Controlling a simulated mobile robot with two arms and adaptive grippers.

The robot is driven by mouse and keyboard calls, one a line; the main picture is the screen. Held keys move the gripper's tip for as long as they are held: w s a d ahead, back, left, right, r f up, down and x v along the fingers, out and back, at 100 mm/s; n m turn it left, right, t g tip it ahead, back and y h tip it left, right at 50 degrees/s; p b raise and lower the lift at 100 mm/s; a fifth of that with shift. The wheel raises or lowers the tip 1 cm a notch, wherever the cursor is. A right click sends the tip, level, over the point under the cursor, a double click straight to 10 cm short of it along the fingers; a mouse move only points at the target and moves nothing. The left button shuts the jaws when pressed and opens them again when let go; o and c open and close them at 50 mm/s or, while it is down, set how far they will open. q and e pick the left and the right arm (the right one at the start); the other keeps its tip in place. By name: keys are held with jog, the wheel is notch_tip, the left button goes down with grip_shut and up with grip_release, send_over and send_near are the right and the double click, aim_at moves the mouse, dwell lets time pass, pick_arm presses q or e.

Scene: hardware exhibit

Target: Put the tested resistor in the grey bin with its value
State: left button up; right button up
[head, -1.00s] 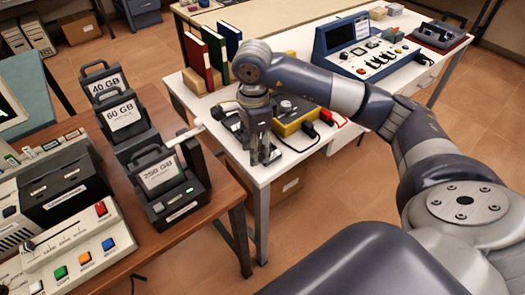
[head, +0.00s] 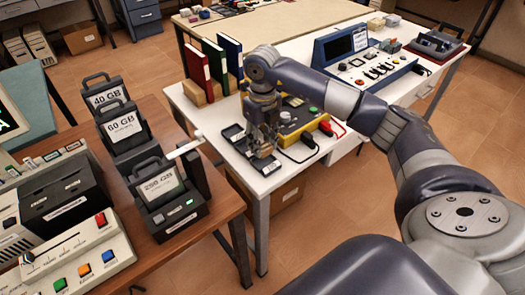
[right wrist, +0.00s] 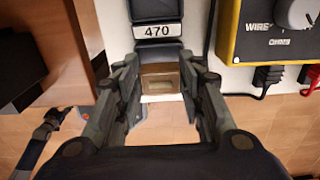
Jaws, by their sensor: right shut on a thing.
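My right gripper (head: 265,150) is over the near left part of the white table. In the right wrist view my right gripper (right wrist: 160,92) is shut on a small tan block with a darker window, taken to be the resistor (right wrist: 160,78). Its value cannot be read. A dark grey bin (right wrist: 157,10) labelled 470 is just beyond the fingertips. Whether the block touches this bin cannot be told. In the head view, dark grey bins (head: 233,132) lie beside and partly behind the gripper, which hides much of them. My left gripper is not in view.
A yellow meter (head: 316,120) with red and black leads stands right of the gripper; it shows in the wrist view (right wrist: 268,28). Books (head: 196,66) stand behind. A blue console (head: 345,48) is farther right. Drive units (head: 165,192) fill the brown table at left.

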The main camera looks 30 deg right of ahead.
aim_at(263, 153)
notch_tip(263, 153, down, 4)
jog(key=shift+f, duration=0.1)
dwell(0.4)
jog(key=shift+s+f, duration=0.1)
jog(key=shift+f, duration=0.15)
jog(key=shift+c, duration=0.2)
jog(key=o, duration=1)
jog(key=shift+o, duration=0.3)
